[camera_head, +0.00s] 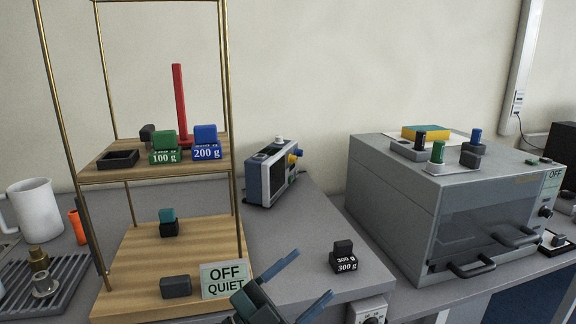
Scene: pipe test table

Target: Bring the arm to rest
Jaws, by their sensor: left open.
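My left gripper (314,273) reaches in at the bottom middle, above the grey table (275,238). Its two blue-grey fingers are spread apart with nothing between them. A black 300 g weight (343,262) stands on the table to the right of the fingertips, apart from them. The OFF QUIET sign (225,279) stands just left of the gripper on the wooden base of the rack. My right gripper is out of view.
A brass-framed wooden rack (130,260) holds green 100 g (163,148) and blue 200 g (207,143) weights and a red post (180,100). A small meter (268,172) stands behind. A grey oven-like box (450,215) fills the right. A white mug (36,210) stands left.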

